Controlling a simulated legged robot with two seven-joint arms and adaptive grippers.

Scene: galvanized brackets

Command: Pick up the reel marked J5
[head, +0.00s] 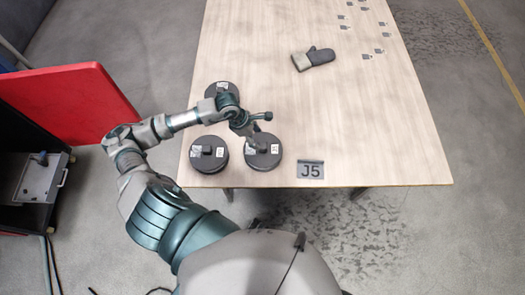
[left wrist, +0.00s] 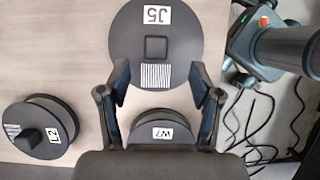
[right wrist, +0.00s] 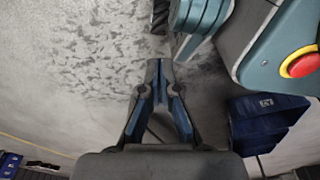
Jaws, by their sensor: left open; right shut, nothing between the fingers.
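The reel marked J5 (left wrist: 186,48) is a dark round disc with a square central knob, a white J5 label and a striped label. In the head view it is the right-hand reel (head: 276,158) of the near pair, partly covered by my gripper. My left gripper (left wrist: 160,84) is open and empty. In the left wrist view its fingertips reach the J5 reel's lower part, with the knob beyond them; it also shows above the reel in the head view (head: 262,131). I cannot tell the height gap. My right gripper (right wrist: 157,66) is shut and empty over the floor.
The W7 reel (left wrist: 150,117) lies below my left fingers, and the L2 reel (left wrist: 60,115) is at the left. A J5 plate (head: 311,170) lies near the table's front edge. A glove (head: 314,59) and several small brackets lie farther back.

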